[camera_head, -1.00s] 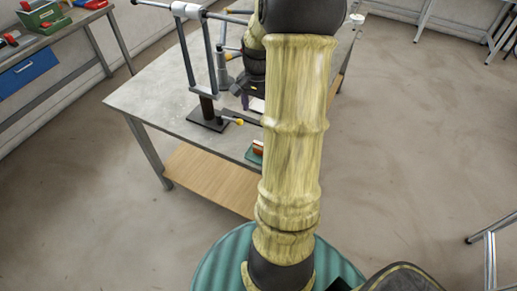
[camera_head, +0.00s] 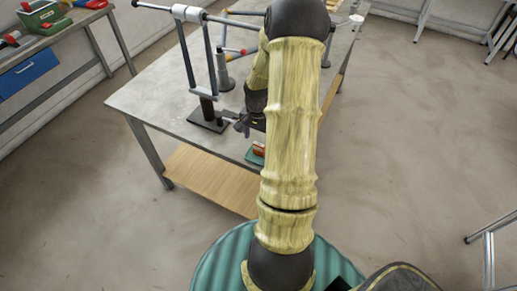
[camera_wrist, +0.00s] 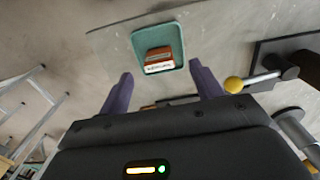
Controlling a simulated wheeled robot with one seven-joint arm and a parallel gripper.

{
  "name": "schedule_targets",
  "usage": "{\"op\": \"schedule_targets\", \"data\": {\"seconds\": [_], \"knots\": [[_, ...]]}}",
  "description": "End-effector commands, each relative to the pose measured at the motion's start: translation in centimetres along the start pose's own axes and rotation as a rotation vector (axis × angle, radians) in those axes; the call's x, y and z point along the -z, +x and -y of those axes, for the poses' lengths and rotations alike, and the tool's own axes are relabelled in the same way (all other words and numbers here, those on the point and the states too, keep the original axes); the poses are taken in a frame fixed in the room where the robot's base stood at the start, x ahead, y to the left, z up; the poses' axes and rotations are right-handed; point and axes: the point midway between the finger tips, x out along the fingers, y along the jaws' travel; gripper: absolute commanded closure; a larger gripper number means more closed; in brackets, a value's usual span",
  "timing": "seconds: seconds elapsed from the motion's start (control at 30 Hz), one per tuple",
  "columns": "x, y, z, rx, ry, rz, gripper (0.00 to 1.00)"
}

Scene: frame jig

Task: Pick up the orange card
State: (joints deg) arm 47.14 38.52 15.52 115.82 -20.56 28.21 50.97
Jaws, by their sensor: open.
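The orange card (camera_wrist: 158,53) stands in a small green tray (camera_wrist: 176,36) near the table's edge in the wrist view, with a white lettered strip on its face. In the head view the tray with the orange-brown card (camera_head: 258,150) shows just left of my arm, partly hidden by it. My gripper (camera_wrist: 161,82) is open and empty. In the wrist view the card lies beyond the fingertips, roughly between them and apart from them. In the head view my gripper (camera_head: 243,124) is above the table, behind the tray.
A metal frame jig (camera_head: 208,115) on a dark base stands left of my gripper. A rod with a yellow ball (camera_wrist: 234,84) reaches close to the right finger in the wrist view. The table's left part (camera_head: 150,97) is clear.

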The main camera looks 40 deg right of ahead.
Motion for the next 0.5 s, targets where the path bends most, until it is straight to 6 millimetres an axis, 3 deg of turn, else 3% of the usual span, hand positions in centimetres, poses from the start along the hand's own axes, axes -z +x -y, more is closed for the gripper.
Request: {"op": "schedule_targets", "data": {"seconds": [0.27,0.5], "knots": [[0.0,0.1,0.0,-0.001,-0.001,0.0,0.35],[0.1,2.3,-0.1,-0.003,-0.001,0.004,0.35]]}}
